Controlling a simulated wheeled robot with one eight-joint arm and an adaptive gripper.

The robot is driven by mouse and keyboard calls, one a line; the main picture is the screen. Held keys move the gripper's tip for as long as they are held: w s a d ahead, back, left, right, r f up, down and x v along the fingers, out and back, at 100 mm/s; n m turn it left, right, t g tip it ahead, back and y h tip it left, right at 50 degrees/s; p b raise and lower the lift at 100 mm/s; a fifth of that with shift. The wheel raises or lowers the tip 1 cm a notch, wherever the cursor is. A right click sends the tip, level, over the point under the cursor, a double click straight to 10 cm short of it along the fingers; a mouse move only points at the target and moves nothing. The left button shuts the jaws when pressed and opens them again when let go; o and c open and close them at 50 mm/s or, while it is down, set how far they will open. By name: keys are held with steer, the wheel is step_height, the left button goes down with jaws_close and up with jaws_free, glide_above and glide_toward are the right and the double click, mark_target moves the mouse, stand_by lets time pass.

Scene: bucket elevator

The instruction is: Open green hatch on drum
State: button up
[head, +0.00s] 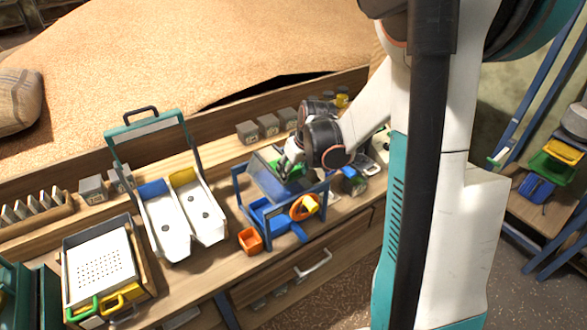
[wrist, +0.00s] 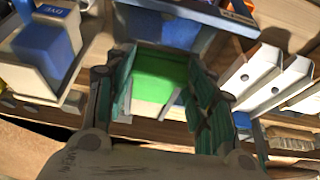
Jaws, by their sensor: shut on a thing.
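The green hatch (head: 288,169) is on the top of the drum (head: 263,174), a grey-blue body held in a blue frame (head: 240,190). My gripper (head: 287,158) reaches down onto the hatch from the right and hides part of it. In the wrist view the green hatch (wrist: 160,78) fills the space between the two fingers of my gripper (wrist: 160,85). The fingers are shut on it, though their exact contact is hard to see. The drum (wrist: 160,27) shows beyond it as a grey-blue surface.
An orange ring handle (head: 303,208), a blue bin and a small orange bucket (head: 250,240) sit below and in front of the drum. White chutes (head: 180,215) in a teal frame stand left. Grey blocks (head: 268,125) line the back ledge. A white dispenser marked DYE (wrist: 48,45) is near.

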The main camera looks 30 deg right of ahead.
mark_target(277, 160)
steer(key=w+b, duration=0.1)
steer(key=w, duration=0.7)
steer(key=shift+w+a, duration=0.15)
steer(key=shift+w, duration=0.05)
steer(key=o, duration=1.5)
steer(key=shift+o, duration=0.2)
steer(key=shift+s+r, duration=0.1)
steer(key=shift+r, duration=0.05)
steer(key=v, duration=1.1)
steer(key=shift+r, duration=0.35)
steer(key=shift+s, duration=0.1)
